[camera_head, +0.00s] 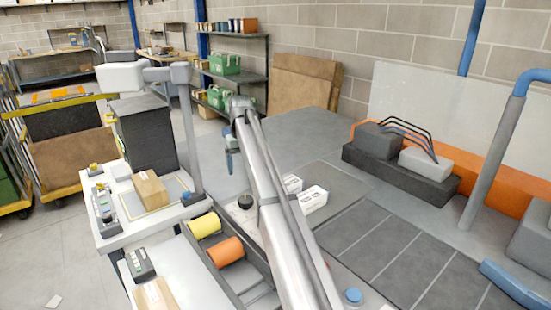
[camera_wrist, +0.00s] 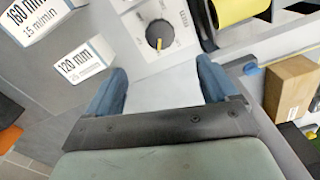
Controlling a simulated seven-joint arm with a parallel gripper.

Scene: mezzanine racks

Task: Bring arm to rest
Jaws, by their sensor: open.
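My gripper (camera_head: 229,155) hangs at the far end of my raised arm, above the bench area. In the wrist view its two blue fingers (camera_wrist: 161,82) are spread apart. Only a pale surface shows between them, and nothing is held. Beyond the fingertips is a white panel with a dark dial (camera_wrist: 160,34), which shows in the head view as a black knob (camera_head: 245,202). Two white labelled blocks sit beside it; one reads 120 mm (camera_wrist: 85,65) and the other 160 mm (camera_wrist: 35,18). The gap between fingertips and panel is hard to judge.
A yellow roll (camera_head: 205,226) and an orange roll (camera_head: 226,252) lie left of my arm. A cardboard box (camera_head: 150,191) stands on a white table, near a grey post (camera_head: 188,130). A grey segmented surface (camera_head: 385,250) at right is clear. Shelves (camera_head: 235,75) stand behind.

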